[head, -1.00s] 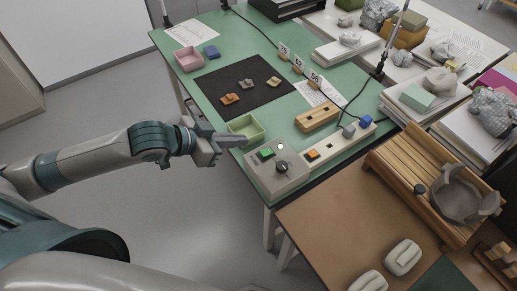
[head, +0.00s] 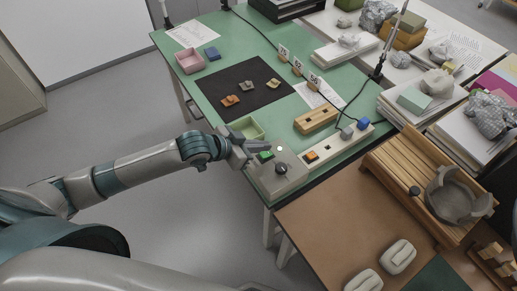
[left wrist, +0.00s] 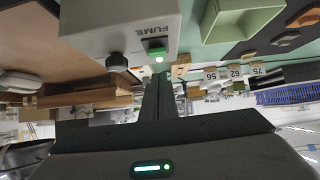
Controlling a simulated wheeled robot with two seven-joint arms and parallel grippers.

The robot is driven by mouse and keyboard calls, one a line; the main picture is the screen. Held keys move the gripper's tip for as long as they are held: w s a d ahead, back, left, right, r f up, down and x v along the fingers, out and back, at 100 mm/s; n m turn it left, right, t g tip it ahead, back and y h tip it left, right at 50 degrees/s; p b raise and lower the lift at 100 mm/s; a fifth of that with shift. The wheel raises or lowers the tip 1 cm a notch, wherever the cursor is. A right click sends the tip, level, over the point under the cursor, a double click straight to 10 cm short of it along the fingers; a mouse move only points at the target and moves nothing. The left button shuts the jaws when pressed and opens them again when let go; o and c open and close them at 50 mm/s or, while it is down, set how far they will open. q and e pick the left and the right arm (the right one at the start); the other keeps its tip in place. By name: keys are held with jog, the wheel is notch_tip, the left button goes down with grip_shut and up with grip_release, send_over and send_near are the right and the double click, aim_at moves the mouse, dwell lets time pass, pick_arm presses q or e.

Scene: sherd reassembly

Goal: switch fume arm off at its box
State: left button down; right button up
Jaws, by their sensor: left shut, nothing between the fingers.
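The fume box (head: 270,184) is a pale grey control box at the front edge of the green table. It carries a green switch (head: 265,156), a black knob (head: 282,169) and a small pale lamp (head: 280,148). In the left wrist view the box (left wrist: 85,20) appears upside down with the word FUME, its green switch (left wrist: 154,44), a lit lamp (left wrist: 159,60) and the knob (left wrist: 117,62). My left gripper (head: 266,146) is shut and empty, its fingertips close to the green switch. I cannot tell whether they touch it. My right gripper is out of view.
A green tray (head: 248,128) sits just behind the box. A power strip (head: 325,152) with an orange switch lies to its right. A black mat (head: 245,88) with sherds lies farther back. A wooden rack (head: 405,180) stands at the right.

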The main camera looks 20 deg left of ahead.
aim_at(267, 154)
pick_arm(q)
jog(key=shift+s+a+f, duration=0.2)
jog(key=shift+s+f, duration=0.05)
jog(key=shift+f, duration=0.3)
jog(key=shift+s+a+f, duration=0.15)
jog(key=shift+s+f, duration=0.05)
jog(key=shift+f, duration=0.45)
jog(key=shift+s+a+f+t+b, duration=0.2)
jog(key=shift+f+t+b, duration=0.1)
jog(key=shift+f+b, duration=0.35)
jog(key=shift+h, duration=0.4)
jog(key=shift+r, duration=0.2)
jog(key=shift+r+p, duration=0.8)
jog(key=shift+p, duration=0.15)
